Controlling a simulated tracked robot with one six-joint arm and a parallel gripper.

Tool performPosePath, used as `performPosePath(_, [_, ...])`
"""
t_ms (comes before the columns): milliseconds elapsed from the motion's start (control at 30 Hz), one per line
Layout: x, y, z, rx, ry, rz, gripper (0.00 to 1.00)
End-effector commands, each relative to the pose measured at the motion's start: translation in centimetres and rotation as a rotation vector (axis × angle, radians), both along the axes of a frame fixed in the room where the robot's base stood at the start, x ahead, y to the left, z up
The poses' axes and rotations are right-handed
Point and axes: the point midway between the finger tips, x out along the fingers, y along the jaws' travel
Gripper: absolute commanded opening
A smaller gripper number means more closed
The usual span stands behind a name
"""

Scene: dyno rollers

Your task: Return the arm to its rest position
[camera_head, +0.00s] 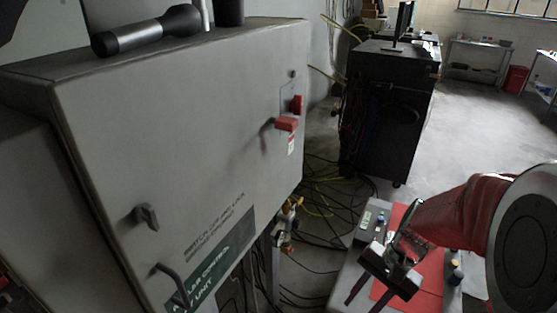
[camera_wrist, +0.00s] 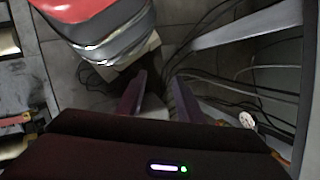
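My arm (camera_head: 455,215), with its red covering, reaches in from the right edge of the head view and is bent, extended over a small table. My gripper (camera_head: 368,296) hangs at its end with the dark fingers pointing down and to the left. In the wrist view, the two fingers of my gripper (camera_wrist: 160,98) stand apart with nothing between them. Beyond them are floor and cables. The gripper is apart from the grey cabinet at left.
A large grey control cabinet (camera_head: 190,150) with a red switch handle (camera_head: 287,124) fills the left. A flashlight (camera_head: 150,31) lies on top. The small table (camera_head: 345,287) carries a red mat (camera_head: 430,280). A black cart (camera_head: 385,120) and loose cables (camera_head: 325,200) stand behind; open floor (camera_head: 480,130) lies back right.

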Motion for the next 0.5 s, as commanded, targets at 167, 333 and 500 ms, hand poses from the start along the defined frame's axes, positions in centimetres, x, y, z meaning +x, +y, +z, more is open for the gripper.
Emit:
performPosePath(167, [-1.0,-0.2,2.2,-0.087,-0.104,0.154,0.34])
performPosePath(333, [-1.9,-0.3,4.2,-0.166,-0.19,0.286,0.34])
performPosePath(500, [-2.6,-0.3,6.2,-0.243,-0.274,0.399,0.34])
